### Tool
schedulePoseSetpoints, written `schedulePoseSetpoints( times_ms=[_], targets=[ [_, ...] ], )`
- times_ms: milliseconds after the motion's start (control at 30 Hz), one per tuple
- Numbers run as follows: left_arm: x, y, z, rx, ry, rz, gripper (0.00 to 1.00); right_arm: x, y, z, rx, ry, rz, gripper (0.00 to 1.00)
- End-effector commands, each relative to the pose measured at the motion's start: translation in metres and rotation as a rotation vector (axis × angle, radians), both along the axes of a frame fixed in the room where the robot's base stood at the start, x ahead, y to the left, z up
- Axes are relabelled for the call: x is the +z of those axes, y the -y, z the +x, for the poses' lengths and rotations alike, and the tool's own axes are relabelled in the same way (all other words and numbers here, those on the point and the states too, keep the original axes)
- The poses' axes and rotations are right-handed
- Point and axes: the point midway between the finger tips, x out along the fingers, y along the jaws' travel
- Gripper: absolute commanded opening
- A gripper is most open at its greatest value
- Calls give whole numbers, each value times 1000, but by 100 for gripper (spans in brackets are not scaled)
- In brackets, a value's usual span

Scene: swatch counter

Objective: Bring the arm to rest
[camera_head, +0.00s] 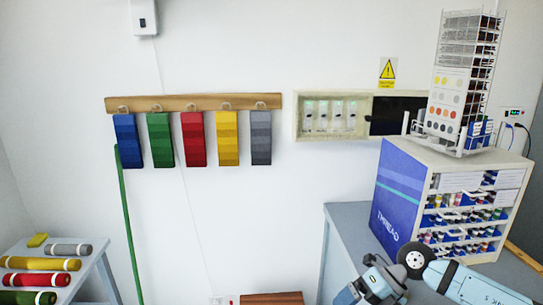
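One of my arms, coming in from the right, shows at the lower right. Its light blue links bend at a dark round joint in front of the thread cabinet (403,185), and the arm runs out of the bottom edge. No gripper fingers show on it. My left arm and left gripper are not in view. I cannot tell from this view whether either gripper holds anything.
The cabinet stands on a grey counter (345,240), with a wire swatch rack (463,85) on top. Rolled fabrics, including a yellow roll (40,264), lie on a grey table at left. A green pole (128,225) leans below the hanging swatches (193,140).

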Motion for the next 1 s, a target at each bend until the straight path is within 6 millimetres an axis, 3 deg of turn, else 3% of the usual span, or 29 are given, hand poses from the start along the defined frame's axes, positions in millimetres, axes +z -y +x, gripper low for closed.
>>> schedulePoseSetpoints(
  times_ms=[33, 100, 200, 367, 533, 667, 767, 900, 1000],
  targets=[
    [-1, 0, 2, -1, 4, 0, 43, -10, -27, -16, -12, -40, 131, 100],
    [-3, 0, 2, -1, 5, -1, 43, -11, -59, -31, -59, -87, 321, 100],
    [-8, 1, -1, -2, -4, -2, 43, -7, -91, -46, -170, -163, 576, 100],
    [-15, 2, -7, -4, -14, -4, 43, -9, -111, -55, -451, -306, 916, 100],
    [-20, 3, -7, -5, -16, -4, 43, -38, -95, -57, -860, -483, 1154, 100],
    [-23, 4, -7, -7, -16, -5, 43, -86, -66, -68, -1227, -639, 1231, 100],
    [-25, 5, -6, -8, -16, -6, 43, -136, -40, -90, -1520, -770, 1222, 100],
    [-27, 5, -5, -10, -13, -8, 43, -205, -9, -141, -1888, -956, 1121, 100],
    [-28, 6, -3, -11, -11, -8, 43, -239, 5, -177, -2068, -1061, 1030, 100]
  ],
)
